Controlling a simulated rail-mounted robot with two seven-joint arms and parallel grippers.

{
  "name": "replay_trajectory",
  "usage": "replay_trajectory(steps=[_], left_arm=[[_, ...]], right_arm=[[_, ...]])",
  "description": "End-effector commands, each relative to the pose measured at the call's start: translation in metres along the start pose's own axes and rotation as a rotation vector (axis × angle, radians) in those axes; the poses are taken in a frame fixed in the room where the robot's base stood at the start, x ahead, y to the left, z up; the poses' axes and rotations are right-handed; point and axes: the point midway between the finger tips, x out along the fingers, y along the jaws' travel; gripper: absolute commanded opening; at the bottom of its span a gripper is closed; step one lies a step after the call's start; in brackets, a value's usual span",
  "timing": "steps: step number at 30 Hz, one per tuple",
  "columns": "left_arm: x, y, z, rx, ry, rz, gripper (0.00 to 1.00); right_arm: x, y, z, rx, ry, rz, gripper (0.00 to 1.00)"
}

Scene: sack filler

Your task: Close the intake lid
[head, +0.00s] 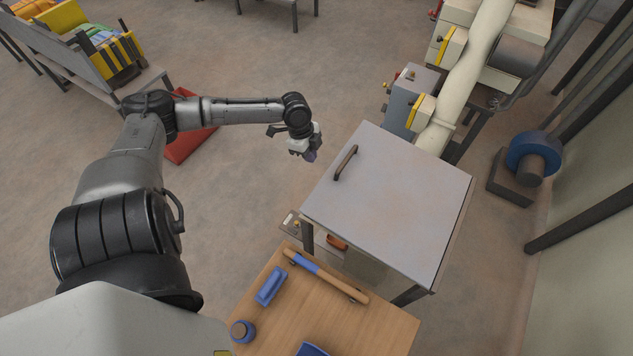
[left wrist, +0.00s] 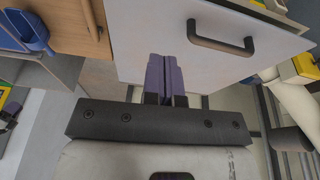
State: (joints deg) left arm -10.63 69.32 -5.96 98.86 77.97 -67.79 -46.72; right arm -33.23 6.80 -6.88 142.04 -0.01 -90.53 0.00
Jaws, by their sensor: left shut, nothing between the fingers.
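The intake lid (head: 405,200) is a wide pale grey panel over a box on dark legs. The left wrist view shows the lid (left wrist: 150,35) and handle (left wrist: 221,38) too. My left gripper (head: 310,155) is just left of the lid, apart from the handle. Its purple fingers (left wrist: 165,75) are shut and empty. My right gripper is not in view.
A wooden table (head: 375,325) with a blue-and-wood tool (head: 325,276), a blue brush-like item (head: 271,287) and a round blue-topped item (head: 242,331) stands in front. A grey cabinet (head: 408,95) and thick cream pipe (head: 465,75) are behind the lid.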

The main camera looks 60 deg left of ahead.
Motion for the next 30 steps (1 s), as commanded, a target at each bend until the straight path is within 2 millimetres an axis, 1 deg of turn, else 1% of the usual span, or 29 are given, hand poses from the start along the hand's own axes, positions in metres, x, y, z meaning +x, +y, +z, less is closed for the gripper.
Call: replay_trajectory(steps=[4,8,15,21,25,30], left_arm=[[0.005,0.000,0.000,0.049,0.001,-0.001,0.00],[0.021,-0.001,-0.001,0.054,0.003,-0.002,0.00],[0.066,-0.001,-0.001,0.050,0.004,-0.002,0.00],[0.100,-0.001,-0.001,0.051,0.003,-0.003,0.00],[0.117,-0.001,0.005,0.050,0.001,-0.003,0.00],[0.131,-0.002,0.010,0.052,0.001,-0.004,0.00]], right_arm=[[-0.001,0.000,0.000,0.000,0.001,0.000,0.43],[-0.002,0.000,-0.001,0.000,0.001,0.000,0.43],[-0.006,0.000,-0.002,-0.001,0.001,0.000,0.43],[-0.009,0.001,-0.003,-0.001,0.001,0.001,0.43],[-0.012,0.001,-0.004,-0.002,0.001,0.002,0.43],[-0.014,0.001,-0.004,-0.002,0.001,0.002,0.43]])
